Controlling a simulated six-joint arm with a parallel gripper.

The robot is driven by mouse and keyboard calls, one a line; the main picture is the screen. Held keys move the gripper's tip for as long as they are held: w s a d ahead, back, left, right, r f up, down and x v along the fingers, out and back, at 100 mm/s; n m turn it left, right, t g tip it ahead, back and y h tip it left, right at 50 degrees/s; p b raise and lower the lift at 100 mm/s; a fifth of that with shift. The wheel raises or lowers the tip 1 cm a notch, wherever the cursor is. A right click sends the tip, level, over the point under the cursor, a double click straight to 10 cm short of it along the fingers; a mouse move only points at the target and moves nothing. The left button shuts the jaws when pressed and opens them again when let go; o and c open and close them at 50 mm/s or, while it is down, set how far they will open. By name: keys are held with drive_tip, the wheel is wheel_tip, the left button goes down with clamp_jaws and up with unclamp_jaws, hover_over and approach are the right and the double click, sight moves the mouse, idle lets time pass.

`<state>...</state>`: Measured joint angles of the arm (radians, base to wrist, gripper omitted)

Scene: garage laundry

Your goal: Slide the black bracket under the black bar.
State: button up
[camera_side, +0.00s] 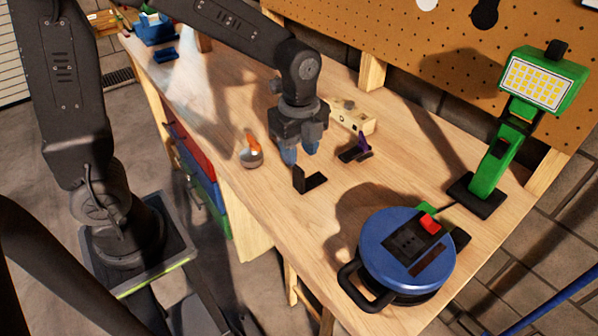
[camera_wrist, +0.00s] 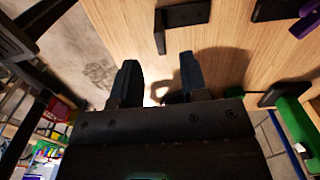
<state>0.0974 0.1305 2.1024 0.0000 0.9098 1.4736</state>
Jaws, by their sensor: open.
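The black bracket (camera_side: 309,181), an L-shaped piece with one upright arm, stands on the wooden bench; it also shows at the top of the wrist view (camera_wrist: 184,16). A second black piece (camera_side: 350,155) with a purple part (camera_side: 363,143) lies to its right and farther back; I cannot tell whether it is the black bar. That piece shows at the wrist view's top edge, partly cut off. My gripper (camera_side: 300,152) is open and empty, with blue fingertips pointing down, above the bench and just behind the bracket in the side view.
An orange-topped round object (camera_side: 251,153) stands left of my gripper. A wooden block with holes (camera_side: 348,115) is behind. A blue cable reel (camera_side: 385,245) is at the front right, and a green lamp (camera_side: 495,160) stands right. Bare bench lies around the bracket.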

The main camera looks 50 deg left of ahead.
sight(299, 168)
wheel_tip(299, 168, down, 8)
drive_tip(key=shift+r, duration=0.15)
drive_tip(key=shift+c, duration=0.2)
clamp_jaws()
idle(0.4)
